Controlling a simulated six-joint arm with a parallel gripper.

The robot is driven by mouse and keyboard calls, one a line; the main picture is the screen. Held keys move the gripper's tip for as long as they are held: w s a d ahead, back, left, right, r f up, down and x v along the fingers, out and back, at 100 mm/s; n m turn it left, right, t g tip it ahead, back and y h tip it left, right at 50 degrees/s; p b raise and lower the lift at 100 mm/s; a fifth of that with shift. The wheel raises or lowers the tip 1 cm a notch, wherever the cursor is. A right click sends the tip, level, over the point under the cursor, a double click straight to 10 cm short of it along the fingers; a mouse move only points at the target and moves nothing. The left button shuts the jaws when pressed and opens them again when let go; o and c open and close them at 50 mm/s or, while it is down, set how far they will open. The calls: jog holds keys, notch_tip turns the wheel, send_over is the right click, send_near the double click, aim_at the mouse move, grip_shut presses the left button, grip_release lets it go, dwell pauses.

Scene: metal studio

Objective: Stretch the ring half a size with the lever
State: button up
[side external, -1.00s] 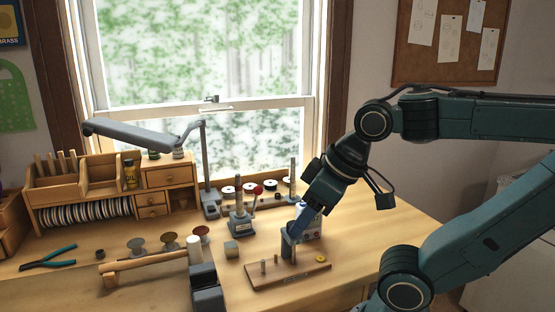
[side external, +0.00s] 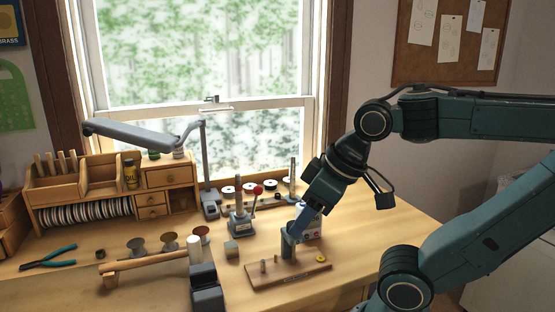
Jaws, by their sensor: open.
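A grey bench tool (side external: 240,226), which looks like the ring stretcher, stands on the bench with an upright post. Its lever carries a red knob (side external: 257,189) and leans up to the right. My gripper (side external: 293,233) points down and left, to the right of this tool and apart from the lever. Any ring is too small or hidden to make out for certain.
The board bears small pegs and a yellow disc (side external: 320,259). A lamp (side external: 150,133) overhangs the back.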

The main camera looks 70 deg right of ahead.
jog(key=shift+c, duration=0.4)
notch_tip(320, 180, up, 5)
jog(key=m+g, duration=0.5)
jog(key=m, duration=0.6)
send_over(256, 198)
jog(key=s, duration=0.1)
jog(key=shift+s+d+f+y, duration=0.1)
jog(key=shift+d+y, duration=0.3)
jog(key=shift+f, duration=0.15)
jog(key=f, duration=0.9)
jog(key=w+f, duration=0.1)
jog(key=f, duration=0.3)
jog(key=shift+a+f, duration=0.25)
jog(key=shift+a, duration=0.15)
grip_shut()
